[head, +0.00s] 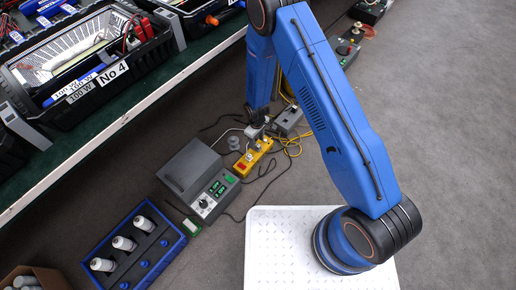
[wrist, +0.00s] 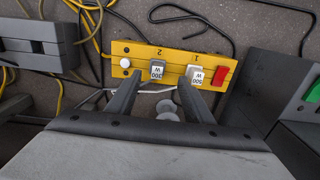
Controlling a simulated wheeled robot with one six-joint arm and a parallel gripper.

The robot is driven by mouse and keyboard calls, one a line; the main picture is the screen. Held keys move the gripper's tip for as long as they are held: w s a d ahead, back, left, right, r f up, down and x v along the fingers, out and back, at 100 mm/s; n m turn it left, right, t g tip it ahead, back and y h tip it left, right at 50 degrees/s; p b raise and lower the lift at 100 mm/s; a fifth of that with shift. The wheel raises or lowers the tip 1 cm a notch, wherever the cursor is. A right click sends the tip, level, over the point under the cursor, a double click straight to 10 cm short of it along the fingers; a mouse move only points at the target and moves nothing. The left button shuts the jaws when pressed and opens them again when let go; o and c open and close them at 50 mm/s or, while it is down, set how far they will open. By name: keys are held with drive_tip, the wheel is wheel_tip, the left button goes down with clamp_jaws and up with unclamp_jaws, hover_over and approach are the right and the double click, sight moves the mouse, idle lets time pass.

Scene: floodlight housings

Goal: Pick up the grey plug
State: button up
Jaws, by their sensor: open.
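A yellow socket box (wrist: 130,51) lies on the floor with two plug-like pieces on it. I cannot tell which of these grey pieces is the named plug. My gripper (wrist: 158,82) is open and empty, its fingers pointing at the box with the 300 W piece between their tips in the picture.
A grey control unit (head: 190,170) with green displays stands left of the box. Black and yellow cables (head: 292,148) run around it. A blue tray of bottles (head: 150,270), a white perforated surface (head: 265,250) and a shelf edge (head: 100,135) are nearby.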

sight(258, 145)
drive_tip(key=shift+w+d+f, duration=0.1)
drive_tip(key=shift+d+f, duration=0.05)
drive_tip(key=shift+f, duration=1.15)
drive_tip(key=shift+w+d+f, duration=0.1)
drive_tip(key=shift+f, duration=1.2)
drive_tip(key=c, duration=1.1)
